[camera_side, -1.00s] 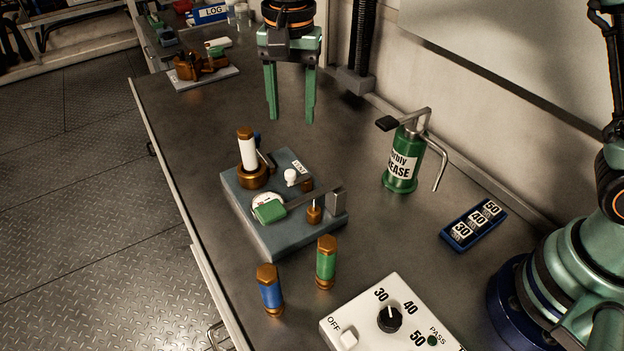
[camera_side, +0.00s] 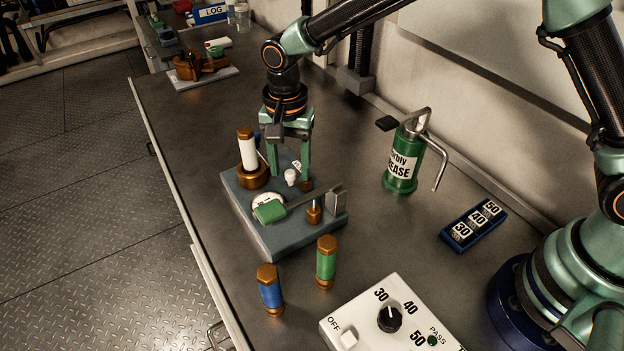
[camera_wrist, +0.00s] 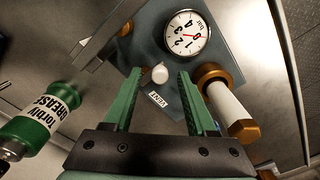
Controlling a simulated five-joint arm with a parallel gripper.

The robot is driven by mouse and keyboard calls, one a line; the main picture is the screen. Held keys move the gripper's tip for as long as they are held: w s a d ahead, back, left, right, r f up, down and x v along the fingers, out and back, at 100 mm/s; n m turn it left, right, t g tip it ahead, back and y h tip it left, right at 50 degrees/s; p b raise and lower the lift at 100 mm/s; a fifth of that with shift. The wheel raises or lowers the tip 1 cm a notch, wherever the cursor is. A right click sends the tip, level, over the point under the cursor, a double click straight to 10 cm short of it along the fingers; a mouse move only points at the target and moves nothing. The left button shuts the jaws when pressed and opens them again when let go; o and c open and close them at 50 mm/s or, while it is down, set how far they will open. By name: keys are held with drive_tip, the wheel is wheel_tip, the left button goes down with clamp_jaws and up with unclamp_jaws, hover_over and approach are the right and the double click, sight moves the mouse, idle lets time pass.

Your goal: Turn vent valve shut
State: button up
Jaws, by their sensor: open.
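The vent valve has a small white knob (camera_side: 291,177) on the grey block (camera_side: 285,245), beside a VENT label (camera_wrist: 157,99). In the wrist view the white knob (camera_wrist: 160,75) lies between my open fingers, with space on both sides. My gripper (camera_side: 290,177) points down at the back of the block, its fingers on either side of the knob in the picture. The gripper also shows in the wrist view (camera_wrist: 156,70). I cannot tell whether the fingertips are at knob height. Its right finger partly covers the label in the side view.
A white cartridge (camera_side: 248,153) with brass ends stands close left of my gripper. A round gauge (camera_wrist: 187,36) and a green-handled lever (camera_side: 270,211) are on the block. Blue (camera_side: 269,291) and green (camera_side: 326,263) cartridges stand in front. A grease can (camera_side: 400,165) stands right.

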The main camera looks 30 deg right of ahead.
drive_tip(key=shift+f, duration=0.2)
drive_tip(key=shift+c, duration=0.4)
clamp_jaws()
